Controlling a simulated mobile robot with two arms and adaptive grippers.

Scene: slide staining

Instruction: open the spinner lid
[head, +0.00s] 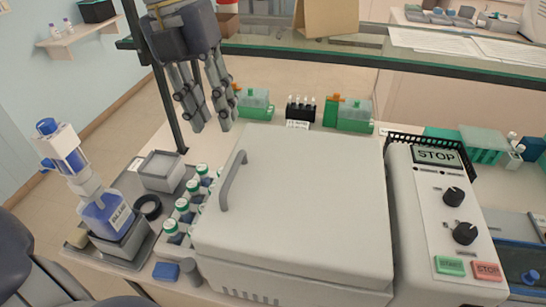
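The spinner is a large pale grey box in the middle of the head view. Its flat lid (305,190) is down, and a grey bar handle (232,182) stands on the lid's left side. My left gripper (211,128) hangs above and behind the handle, fingers pointing down. Its fingertips are apart with nothing seen between them, and it does not touch the handle. The spinner's control panel (450,210) is on the right, with a STOP display, two black knobs, a green START button and a red STOP button. My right gripper is not in view.
White-capped bottles (184,210) stand close along the spinner's left side. A grey tray (120,250) holds a blue-liquid bottle (108,215) and a square dish (161,168). Green boxes (348,115) and a black rack (300,112) stand behind the spinner.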

